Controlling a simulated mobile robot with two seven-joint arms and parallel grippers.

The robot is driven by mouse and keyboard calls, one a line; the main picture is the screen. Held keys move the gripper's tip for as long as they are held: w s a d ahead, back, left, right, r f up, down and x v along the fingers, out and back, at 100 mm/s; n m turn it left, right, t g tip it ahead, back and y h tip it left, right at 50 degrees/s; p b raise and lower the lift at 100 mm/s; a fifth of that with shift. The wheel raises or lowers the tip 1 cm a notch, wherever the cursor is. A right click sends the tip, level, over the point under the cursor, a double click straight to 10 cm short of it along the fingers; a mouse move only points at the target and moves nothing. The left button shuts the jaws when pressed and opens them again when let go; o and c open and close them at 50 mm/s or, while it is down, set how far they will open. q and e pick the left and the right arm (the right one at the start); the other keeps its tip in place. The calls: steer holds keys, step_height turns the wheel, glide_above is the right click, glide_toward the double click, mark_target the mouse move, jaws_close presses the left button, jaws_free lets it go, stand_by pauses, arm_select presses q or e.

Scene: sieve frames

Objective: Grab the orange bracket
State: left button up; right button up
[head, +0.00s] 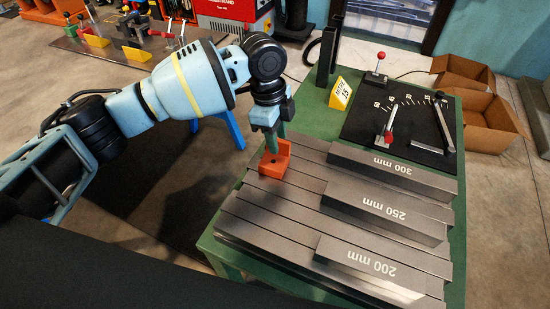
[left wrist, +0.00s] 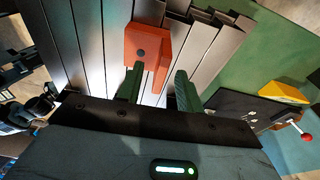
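My right gripper is out of view.
Grey bars marked 300 mm (head: 392,172), 250 mm (head: 385,212) and 200 mm (head: 370,268) lie right of the bracket. A black lever panel (head: 410,115), a yellow sign (head: 340,94) and dark uprights (head: 328,55) stand behind. The plate's left strips are clear.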

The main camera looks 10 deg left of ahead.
arm_select(q)
steer(key=shift+d+f, duration=0.15)
steer(key=shift+f, duration=0.95)
jaws_close()
steer(key=shift+r, duration=0.1)
